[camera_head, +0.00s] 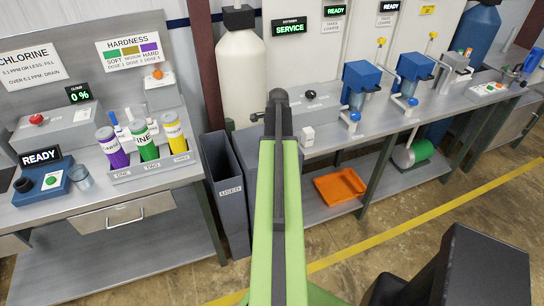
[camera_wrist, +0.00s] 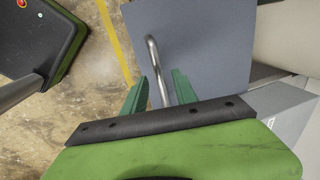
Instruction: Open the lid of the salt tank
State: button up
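In the wrist view, a flat blue-grey lid (camera_wrist: 215,45) fills the upper middle, with a bent metal bar handle (camera_wrist: 155,68) on it. My gripper (camera_wrist: 159,88) has its two green fingers apart, one on each side of the handle. A gap shows between the handle and each finger, so it is not gripped. The handle's lower end runs behind the dark edge of my gripper. In the head view, my green arm covers most of the blue-grey tank (camera_head: 245,145), and my fingers are hidden there.
A narrow grey bin (camera_head: 228,185) stands left of my arm, beside the left bench (camera_head: 150,205). A tall cream cylinder (camera_head: 243,75) stands behind. The right bench holds blue dispensers (camera_head: 360,80), with an orange tray (camera_head: 340,186) on its lower shelf.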

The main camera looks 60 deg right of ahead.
jog(key=shift+w+f, duration=0.1)
jog(key=shift+f, duration=0.55)
jog(key=shift+r, duration=0.1)
grip_shut()
dwell(0.8)
